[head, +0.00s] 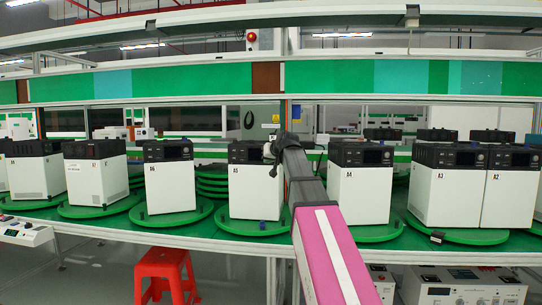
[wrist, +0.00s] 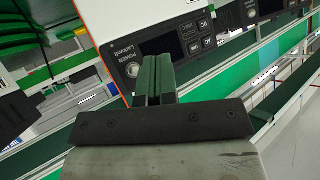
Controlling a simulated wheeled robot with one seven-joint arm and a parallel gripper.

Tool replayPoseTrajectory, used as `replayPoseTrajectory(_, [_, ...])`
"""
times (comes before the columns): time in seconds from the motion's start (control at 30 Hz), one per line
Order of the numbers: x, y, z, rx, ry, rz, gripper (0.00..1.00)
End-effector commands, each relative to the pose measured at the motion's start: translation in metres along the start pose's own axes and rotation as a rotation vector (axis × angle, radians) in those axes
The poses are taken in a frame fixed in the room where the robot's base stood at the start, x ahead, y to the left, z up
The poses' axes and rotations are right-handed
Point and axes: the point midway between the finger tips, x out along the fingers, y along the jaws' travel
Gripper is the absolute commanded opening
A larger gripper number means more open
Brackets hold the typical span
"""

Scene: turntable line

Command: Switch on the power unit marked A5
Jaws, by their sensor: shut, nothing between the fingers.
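The power unit marked A5 (head: 255,190) is a white box with a black top front panel, standing on a green round turntable (head: 262,229) left of my arm. My gripper (head: 270,151) is at the right part of its panel in the head view. In the wrist view my gripper (wrist: 156,72) is shut and empty, its fingers in front of a black panel (wrist: 178,38). This panel has a dark screen, a round button (wrist: 132,70) beside the word POWER, and small keys. The button is just left of the fingertips. I cannot tell whether the fingers touch the panel.
Similar units stand on both sides, A6 (head: 171,183) to the left and A4 (head: 360,188) to the right. A red stool (head: 164,268) stands below the green bench.

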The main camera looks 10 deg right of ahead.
Motion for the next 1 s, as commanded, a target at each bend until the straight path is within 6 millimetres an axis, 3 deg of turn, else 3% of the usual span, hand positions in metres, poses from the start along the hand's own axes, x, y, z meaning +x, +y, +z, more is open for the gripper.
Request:
replayPoseTrajectory(0.57, [0.005,0.004,-0.005,0.000,0.001,0.000,0.00])
replayPoseTrajectory(1.0, [0.040,0.029,-0.030,0.000,0.000,0.001,0.00])
